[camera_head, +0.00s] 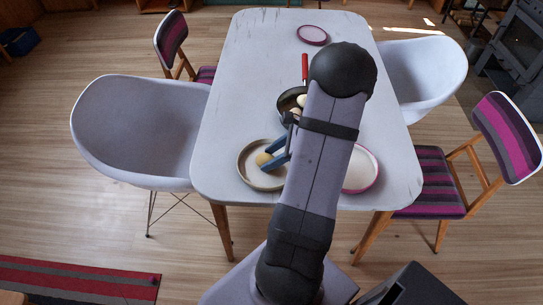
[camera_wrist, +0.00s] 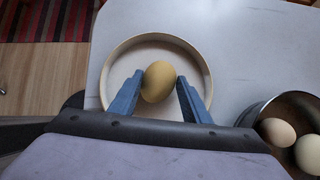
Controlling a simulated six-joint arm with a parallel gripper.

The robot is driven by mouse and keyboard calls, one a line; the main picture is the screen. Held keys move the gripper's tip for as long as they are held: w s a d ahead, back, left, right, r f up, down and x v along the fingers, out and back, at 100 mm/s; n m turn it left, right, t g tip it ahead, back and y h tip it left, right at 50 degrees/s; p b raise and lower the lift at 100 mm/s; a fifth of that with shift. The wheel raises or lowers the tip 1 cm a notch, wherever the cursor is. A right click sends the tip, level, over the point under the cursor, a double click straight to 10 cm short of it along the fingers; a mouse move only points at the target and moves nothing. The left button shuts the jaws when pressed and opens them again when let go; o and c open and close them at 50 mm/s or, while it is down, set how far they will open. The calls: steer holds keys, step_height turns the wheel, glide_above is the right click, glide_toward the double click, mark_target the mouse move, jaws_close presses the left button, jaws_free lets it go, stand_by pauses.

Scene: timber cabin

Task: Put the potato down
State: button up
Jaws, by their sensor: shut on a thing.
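The potato (camera_wrist: 158,82) is yellow-brown and oval. My gripper (camera_wrist: 160,84) is shut on it, with a blue finger at each side. In the wrist view it appears over the inside of a round cream plate with a raised rim (camera_wrist: 107,69). In the head view the potato (camera_head: 263,159) and the blue fingers (camera_head: 273,158) are over the same plate (camera_head: 242,173), at the near left of the table. I cannot tell whether the potato touches the plate's bottom.
A dark pan with a red handle (camera_head: 305,66) stands behind the plate and holds pale round things (camera_wrist: 277,131). A pink-rimmed plate (camera_head: 368,171) is partly hidden by my arm. Another pink plate (camera_head: 312,35) lies at the table's far end. Chairs surround the white table (camera_head: 235,70).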

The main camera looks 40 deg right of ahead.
steer(key=shift+f, duration=0.15)
steer(key=o, duration=1.1)
steer(key=shift+s+d+r, duration=0.2)
steer(key=shift+d+r, duration=0.05)
steer(key=shift+r, duration=0.3)
steer(key=v, duration=1.1)
steer(key=shift+s+b, duration=0.1)
steer(key=shift+b, duration=0.2)
steer(key=shift+a, duration=0.1)
